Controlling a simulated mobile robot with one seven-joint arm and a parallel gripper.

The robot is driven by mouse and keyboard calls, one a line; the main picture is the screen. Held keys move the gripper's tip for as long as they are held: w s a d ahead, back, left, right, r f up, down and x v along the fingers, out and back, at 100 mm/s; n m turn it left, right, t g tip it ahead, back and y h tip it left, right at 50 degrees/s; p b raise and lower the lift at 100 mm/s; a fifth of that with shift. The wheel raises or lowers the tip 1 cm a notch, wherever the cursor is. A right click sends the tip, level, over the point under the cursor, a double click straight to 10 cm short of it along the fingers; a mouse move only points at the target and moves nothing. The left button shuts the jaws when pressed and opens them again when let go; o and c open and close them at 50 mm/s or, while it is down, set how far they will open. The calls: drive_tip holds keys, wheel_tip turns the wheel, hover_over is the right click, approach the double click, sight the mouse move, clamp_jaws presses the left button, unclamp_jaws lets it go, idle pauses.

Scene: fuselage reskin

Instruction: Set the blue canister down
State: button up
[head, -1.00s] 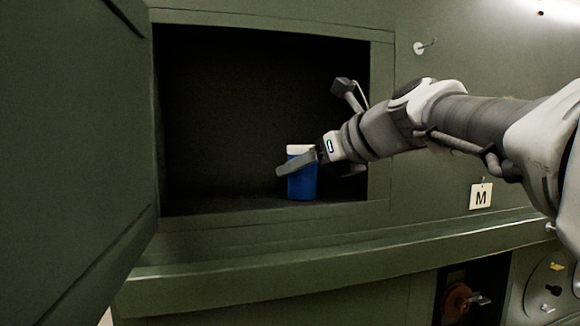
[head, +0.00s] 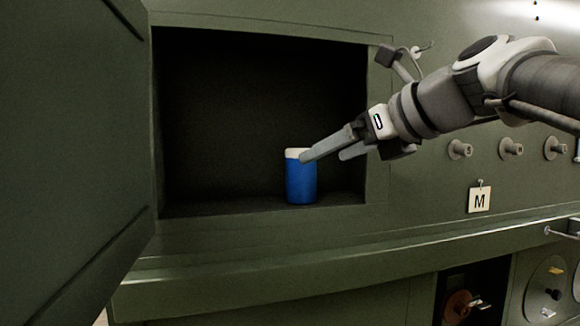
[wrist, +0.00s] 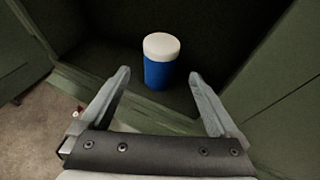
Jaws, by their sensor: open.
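The blue canister (head: 301,183) with a white lid stands upright on the floor of the open green compartment (head: 262,207), near its right side. In the wrist view the canister (wrist: 159,72) stands beyond the fingertips, midway between them across the picture. My gripper (head: 326,153) is open and empty. In the head view one finger overlaps the edge of the canister's lid. The wrist view (wrist: 160,80) shows the spread fingers clear of the canister on both sides.
The compartment's door (head: 75,150) stands open on the left. A ledge (head: 330,262) runs below the opening. To the right are several knobs (head: 511,146) and a hanging tag marked M (head: 480,199). The rest of the compartment floor looks clear.

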drive_tip(key=s+d+f+n+g+h, duration=0.1)
drive_tip(key=s+d+f+n+h, duration=0.1)
drive_tip(key=s+f+n, duration=0.4)
drive_tip(key=s+d+f+n+g+h, duration=0.2)
drive_tip(key=s+f+n, duration=0.5)
drive_tip(key=f+n, duration=0.6)
drive_tip(key=s+d+f+n+g+h, duration=0.2)
drive_tip(key=s+f+n+h, duration=0.2)
drive_tip(key=f+n, duration=0.5)
wheel_tip(320, 180, down, 6)
drive_tip(key=shift+s+d+r, duration=0.1)
drive_tip(key=shift+s+d, duration=0.15)
drive_tip(key=shift+s, duration=1)
